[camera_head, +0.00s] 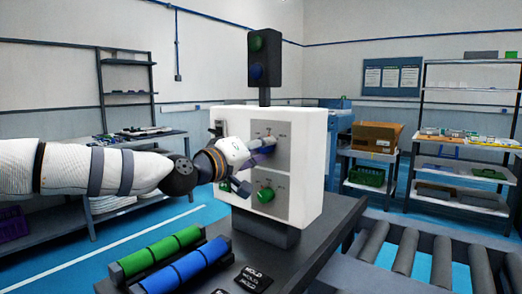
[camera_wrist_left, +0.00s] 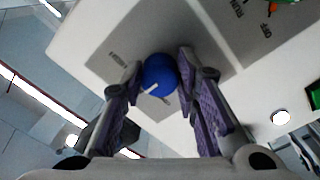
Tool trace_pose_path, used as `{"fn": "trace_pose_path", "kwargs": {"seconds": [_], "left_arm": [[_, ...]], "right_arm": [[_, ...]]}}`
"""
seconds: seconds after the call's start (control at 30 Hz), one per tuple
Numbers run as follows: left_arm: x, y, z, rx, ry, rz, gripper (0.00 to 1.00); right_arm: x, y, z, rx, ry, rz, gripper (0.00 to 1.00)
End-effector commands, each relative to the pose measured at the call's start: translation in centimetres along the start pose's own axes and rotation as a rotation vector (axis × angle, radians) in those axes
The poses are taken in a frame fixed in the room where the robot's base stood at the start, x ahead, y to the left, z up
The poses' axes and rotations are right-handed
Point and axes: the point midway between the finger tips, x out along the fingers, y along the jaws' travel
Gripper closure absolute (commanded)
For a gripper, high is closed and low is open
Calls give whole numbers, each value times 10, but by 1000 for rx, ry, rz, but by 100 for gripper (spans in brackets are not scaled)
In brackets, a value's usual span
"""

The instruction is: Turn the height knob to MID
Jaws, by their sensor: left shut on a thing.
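A blue knob (camera_wrist_left: 160,75) with a white pointer line sits on a grey panel of the white control box (camera_head: 236,120). In the head view, the blue knob (camera_head: 268,142) is on the upper panel, partly hidden by my gripper. My left gripper (camera_head: 262,151) reaches it from the left. In the wrist view its two purple-padded fingers (camera_wrist_left: 160,66) stand on either side of the knob, shut on it. The small panel labels are hard to read, so I cannot tell the exact setting. My right gripper is not in view.
A green knob (camera_head: 265,194) sits on the lower panel. A dark signal tower (camera_head: 264,58) rises behind the box. Green rollers (camera_head: 160,251) and blue rollers (camera_head: 187,271) lie on the table in front. A roller conveyor (camera_head: 405,252) is at the right.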

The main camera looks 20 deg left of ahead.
Motion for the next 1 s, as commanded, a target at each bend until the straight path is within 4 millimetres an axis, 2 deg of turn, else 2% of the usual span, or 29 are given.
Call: {"fn": "trace_pose_path", "kwargs": {"seconds": [0.6,0.63,0.7,1.0], "left_arm": [[0,-1,2,-39,-3,-2,100],[0,-1,2,-39,-3,-2,70],[0,-1,2,-39,-3,-2,54],[-1,0,1,-38,0,-1,51]], "right_arm": [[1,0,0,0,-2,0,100],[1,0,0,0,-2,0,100],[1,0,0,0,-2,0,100],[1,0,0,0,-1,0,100]]}}
